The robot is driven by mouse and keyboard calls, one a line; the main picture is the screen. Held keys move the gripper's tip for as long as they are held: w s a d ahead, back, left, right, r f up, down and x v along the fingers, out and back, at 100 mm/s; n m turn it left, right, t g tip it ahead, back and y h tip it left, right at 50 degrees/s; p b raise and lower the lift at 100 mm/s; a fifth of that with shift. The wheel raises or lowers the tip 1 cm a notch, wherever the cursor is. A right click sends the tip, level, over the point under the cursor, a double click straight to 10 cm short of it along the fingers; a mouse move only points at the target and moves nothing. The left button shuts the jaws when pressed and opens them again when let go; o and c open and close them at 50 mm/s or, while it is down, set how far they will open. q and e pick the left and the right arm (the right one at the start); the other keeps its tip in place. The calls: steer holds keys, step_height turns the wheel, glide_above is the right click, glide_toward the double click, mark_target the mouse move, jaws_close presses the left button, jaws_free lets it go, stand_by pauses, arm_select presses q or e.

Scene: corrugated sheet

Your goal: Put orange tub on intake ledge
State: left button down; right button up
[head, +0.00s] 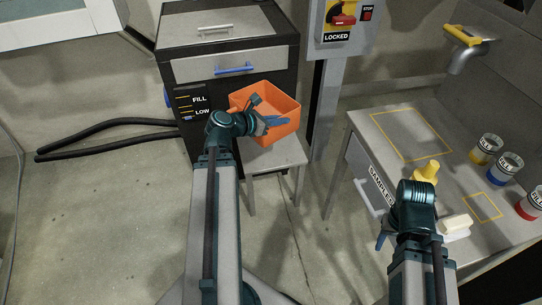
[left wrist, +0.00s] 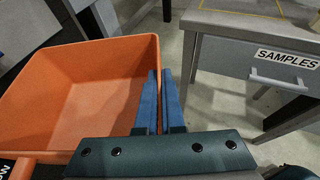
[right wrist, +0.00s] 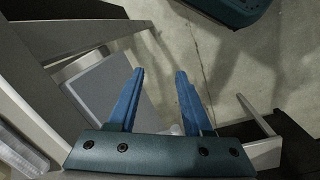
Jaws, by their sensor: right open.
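The orange tub (head: 283,97) is an open square box in front of the black cabinet, over the back of a small grey stand (head: 285,155). I cannot tell whether it rests on the stand or is held just above it. No part is labelled as the intake ledge. My left gripper (head: 277,121) is at the tub's near wall. In the left wrist view the tub (left wrist: 80,85) fills the left side, and its right wall runs between the close blue fingers (left wrist: 159,72). My right gripper (head: 382,238) is open and empty beside the workbench; its spread fingers show in the right wrist view (right wrist: 160,72).
The black cabinet (head: 192,140) has grey drawers and FILL and LOW marks. A post with a LOCKED switch box (head: 338,22) stands right of the tub. The workbench (head: 360,115) holds several cans and a yellow object (head: 426,171). Black hoses (head: 110,125) lie on the left floor.

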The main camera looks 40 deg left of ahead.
arm_select(q)
steer(key=w+d+f+b, duration=0.2)
steer(key=f+b, duration=0.8)
steer(key=w+d+f+b, duration=0.1)
steer(key=d+f+b, duration=0.1)
steer(key=f+b, duration=0.7)
step_height(320, 180, down, 2)
steer(key=shift+w+d+f+b, duration=0.15)
steer(key=shift+w+f+b, duration=0.1)
steer(key=shift+w+b, duration=0.15)
steer(key=shift+w, duration=0.1)
